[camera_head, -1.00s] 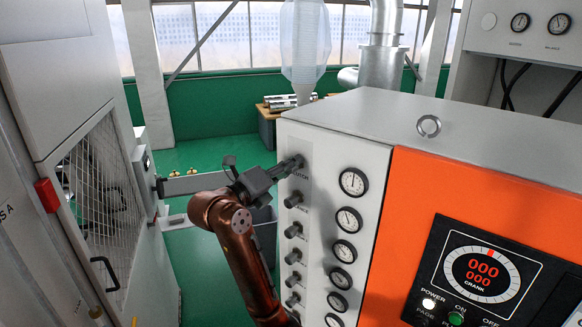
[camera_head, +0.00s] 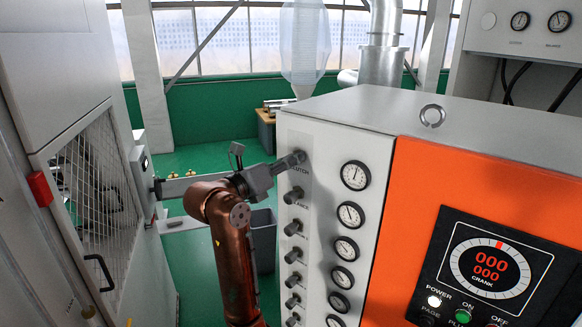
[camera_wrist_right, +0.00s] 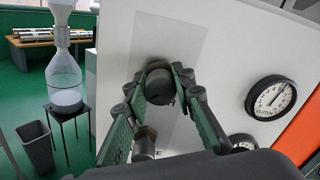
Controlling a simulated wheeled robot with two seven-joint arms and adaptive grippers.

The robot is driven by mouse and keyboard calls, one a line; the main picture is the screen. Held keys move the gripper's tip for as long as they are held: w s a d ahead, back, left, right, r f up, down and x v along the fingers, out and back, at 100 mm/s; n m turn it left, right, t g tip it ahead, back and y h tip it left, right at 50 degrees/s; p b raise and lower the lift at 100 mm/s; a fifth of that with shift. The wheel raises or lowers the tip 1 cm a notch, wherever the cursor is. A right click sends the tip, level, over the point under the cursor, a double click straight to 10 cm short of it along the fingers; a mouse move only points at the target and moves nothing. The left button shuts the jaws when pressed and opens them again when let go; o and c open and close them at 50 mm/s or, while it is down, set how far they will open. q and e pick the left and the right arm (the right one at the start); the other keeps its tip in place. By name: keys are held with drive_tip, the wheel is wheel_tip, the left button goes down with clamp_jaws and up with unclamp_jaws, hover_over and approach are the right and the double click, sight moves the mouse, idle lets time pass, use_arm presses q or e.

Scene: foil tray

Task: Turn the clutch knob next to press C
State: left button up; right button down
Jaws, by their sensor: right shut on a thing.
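The clutch knob (camera_wrist_right: 160,86) is a dark round knob at the top of a column on a light grey panel (camera_wrist_right: 200,45). Part of the word CLUTCH shows beside it in the head view. My right gripper (camera_wrist_right: 162,82) is shut on this knob, one finger on each side of it. In the head view the right gripper (camera_head: 288,163) meets the panel at the top knob and hides most of it. My left gripper is not in view. No press C label is readable.
Several similar knobs (camera_head: 293,195) run down the panel below, beside a column of round gauges (camera_head: 355,175). An orange panel (camera_head: 470,180) with a crank display (camera_head: 488,265) is on the right. A cabinet with a mesh door (camera_head: 95,190) stands at the left. A grey bin (camera_head: 264,240) is on the green floor.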

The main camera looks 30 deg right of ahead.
drive_tip(key=shift+m+b, duration=0.6)
drive_tip(key=shift+m, duration=0.5)
drive_tip(key=c, duration=1.6)
unclamp_jaws()
drive_tip(key=v, duration=1.2)
drive_tip(key=shift+a, duration=0.1)
